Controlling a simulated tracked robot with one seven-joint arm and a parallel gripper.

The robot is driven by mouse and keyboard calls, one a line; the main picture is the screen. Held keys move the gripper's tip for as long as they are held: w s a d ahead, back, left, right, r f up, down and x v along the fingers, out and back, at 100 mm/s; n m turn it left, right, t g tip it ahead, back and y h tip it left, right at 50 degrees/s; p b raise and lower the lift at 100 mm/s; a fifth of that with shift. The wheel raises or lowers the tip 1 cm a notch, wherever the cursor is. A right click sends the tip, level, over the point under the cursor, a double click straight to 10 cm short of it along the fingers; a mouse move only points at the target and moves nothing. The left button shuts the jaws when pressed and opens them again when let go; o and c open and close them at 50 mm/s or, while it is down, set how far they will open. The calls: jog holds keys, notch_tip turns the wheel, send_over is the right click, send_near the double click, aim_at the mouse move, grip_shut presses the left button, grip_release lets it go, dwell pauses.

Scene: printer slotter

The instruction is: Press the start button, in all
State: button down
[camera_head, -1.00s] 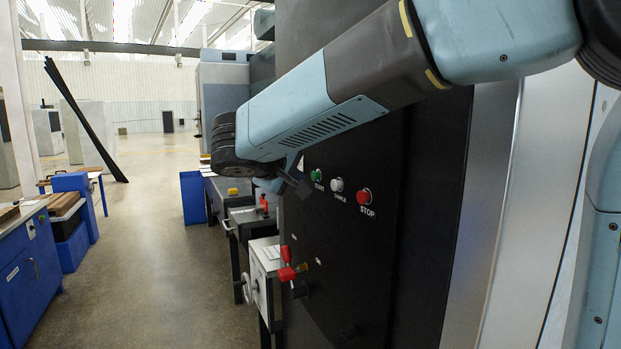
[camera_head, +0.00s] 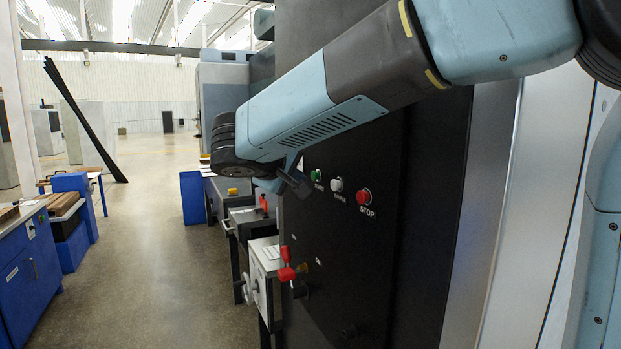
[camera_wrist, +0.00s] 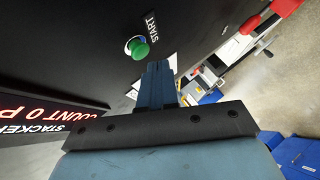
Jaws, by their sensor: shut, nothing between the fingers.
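The green START button (camera_head: 316,175) is on the black machine panel (camera_head: 370,240). It also shows large in the wrist view (camera_wrist: 137,47), with the white word START beside it. My gripper (camera_head: 300,188) is close to the panel, just left of and slightly below the button in the head view. In the wrist view my shut, empty fingers (camera_wrist: 158,68) end just beside the button, to its lower right. I see no clear contact with the button.
A white button (camera_head: 336,184) and a red STOP button (camera_head: 363,196) sit right of START. A red-handled lever (camera_head: 287,272) sticks out lower on the panel. In the wrist view a red-lit display (camera_wrist: 50,118) shows a count. An open aisle (camera_head: 155,240) lies left.

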jog(key=shift+w+d, duration=0.1)
jog(key=shift+d, duration=0.05)
dwell(0.3)
jog(key=shift+w+d, duration=0.15)
jog(key=shift+d, duration=0.1)
jog(key=shift+w+d, duration=0.25)
jog(key=shift+d, duration=0.3)
dwell(1.2)
jog(key=shift+a, duration=0.1)
jog(key=shift+s+a, duration=0.45)
jog(key=shift+a, duration=0.4)
jog(key=a, duration=0.1)
jog(key=s+a, duration=0.1)
jog(key=a, duration=0.1)
jog(key=s+a, duration=0.1)
jog(key=shift+a, duration=0.25)
jog(key=shift+s, duration=0.1)
dwell(0.7)
